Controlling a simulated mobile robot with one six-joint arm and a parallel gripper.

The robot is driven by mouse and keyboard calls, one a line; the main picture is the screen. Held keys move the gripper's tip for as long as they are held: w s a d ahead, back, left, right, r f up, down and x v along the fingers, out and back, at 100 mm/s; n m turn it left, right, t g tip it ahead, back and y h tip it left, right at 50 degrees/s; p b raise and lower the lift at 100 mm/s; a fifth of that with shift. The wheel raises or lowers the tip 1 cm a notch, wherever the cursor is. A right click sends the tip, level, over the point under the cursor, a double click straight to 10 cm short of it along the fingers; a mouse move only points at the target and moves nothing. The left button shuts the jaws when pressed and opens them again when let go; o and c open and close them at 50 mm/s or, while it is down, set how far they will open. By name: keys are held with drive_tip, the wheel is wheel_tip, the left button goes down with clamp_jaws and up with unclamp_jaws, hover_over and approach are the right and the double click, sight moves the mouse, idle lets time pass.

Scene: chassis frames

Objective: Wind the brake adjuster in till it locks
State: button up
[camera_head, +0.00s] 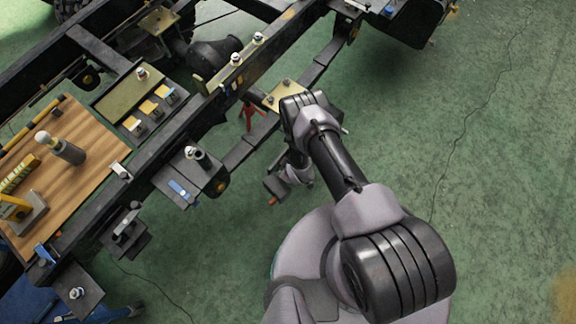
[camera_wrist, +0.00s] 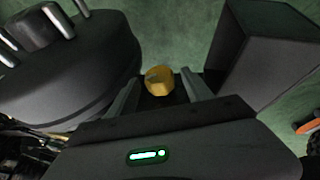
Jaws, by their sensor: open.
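A yellow hexagonal head (camera_wrist: 160,80), which looks like the brake adjuster, shows in the wrist view at the end of a dark part. My gripper (camera_wrist: 161,74) is open, with one finger on each side of the yellow head. A gap shows between the head and each finger, but I cannot tell how deep the head sits between them. In the head view my gripper (camera_head: 276,186) is low beside the chassis rail, and the adjuster cannot be made out there.
A dark round housing with studs (camera_wrist: 65,60) is close on the left in the wrist view. A dark box-shaped block (camera_wrist: 265,50) is close on the right. The chassis rail (camera_head: 160,148) crosses the head view, left of my arm. Green floor (camera_head: 480,170) is clear on the right.

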drive_tip(key=shift+c, duration=0.2)
clamp_jaws()
drive_tip(key=b, duration=0.2)
drive_tip(key=g+y+b, duration=0.1)
drive_tip(key=shift+w+d+f+g+b, duration=0.15)
drive_tip(key=shift+w+f+g+b, duration=0.15)
drive_tip(key=shift+b, duration=0.1)
drive_tip(key=g+y+b, duration=0.1)
drive_tip(key=b, duration=0.2)
drive_tip(key=shift+d+m, duration=0.1)
drive_tip(key=shift+m, duration=0.3)
drive_tip(key=shift+w+d+r+g+y+b, duration=0.15)
drive_tip(key=shift+r+g+y+b, duration=0.1)
drive_tip(key=shift+g+y+b, duration=0.5)
drive_tip(key=shift+w+m+g+y, duration=0.15)
drive_tip(key=shift+m+g+y, duration=0.35)
drive_tip(key=shift+g+y, duration=0.5)
drive_tip(key=shift+g, duration=0.25)
drive_tip(key=shift+w, duration=0.1)
drive_tip(key=shift+o, duration=0.2)
unclamp_jaws()
